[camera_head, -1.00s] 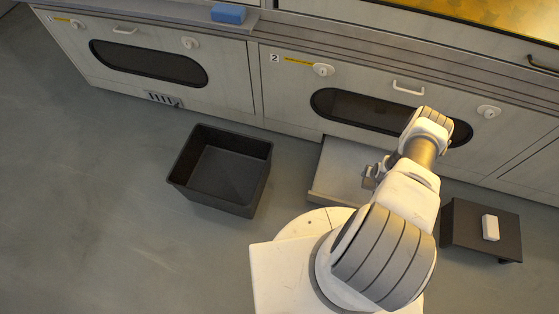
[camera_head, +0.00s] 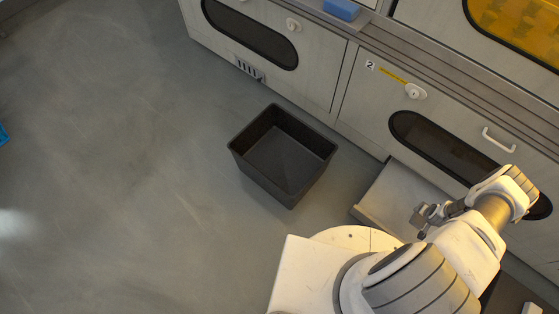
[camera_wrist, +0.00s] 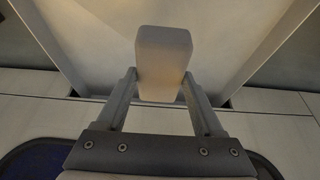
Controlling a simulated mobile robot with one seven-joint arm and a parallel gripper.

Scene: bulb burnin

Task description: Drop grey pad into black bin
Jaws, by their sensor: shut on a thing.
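The black bin (camera_head: 262,182) stands open on the floor in the middle of the head view, and its inside looks empty. My gripper (camera_head: 424,216) is right of the bin, apart from it, above a pale drawer or shelf. In the wrist view my gripper (camera_wrist: 163,92) has its two fingers closed on a pale grey block, the grey pad (camera_wrist: 163,50), which sticks out past the fingertips. In the head view the pad is too small to tell from the fingers.
A cabinet front (camera_head: 350,75) with dark oval windows runs along the back. A pale drawer or shelf (camera_head: 385,205) juts out from it right of the bin. A blue block (camera_head: 342,9) lies on the ledge. The floor (camera_head: 130,170) left of the bin is clear.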

